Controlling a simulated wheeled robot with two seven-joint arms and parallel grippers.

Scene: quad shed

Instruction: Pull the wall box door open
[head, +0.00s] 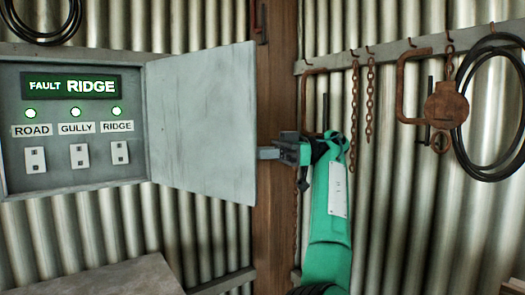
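The grey wall box (75,183) is on the corrugated wall at the left. Its door (200,120) stands wide open, hinged on the box's right side and swung out to the right, with its inner face showing. My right gripper (268,153) is at the door's free right edge. Any handle on the outer face is hidden. My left gripper is not in view.
Inside the box, a lit panel (71,86) reads "FAULT RIDGE" above three green lamps and three switches labelled ROAD, GULLY and RIDGE. A wooden post (276,225) stands behind my gripper. Chains (355,110) and a black cable coil (464,140) hang at the right.

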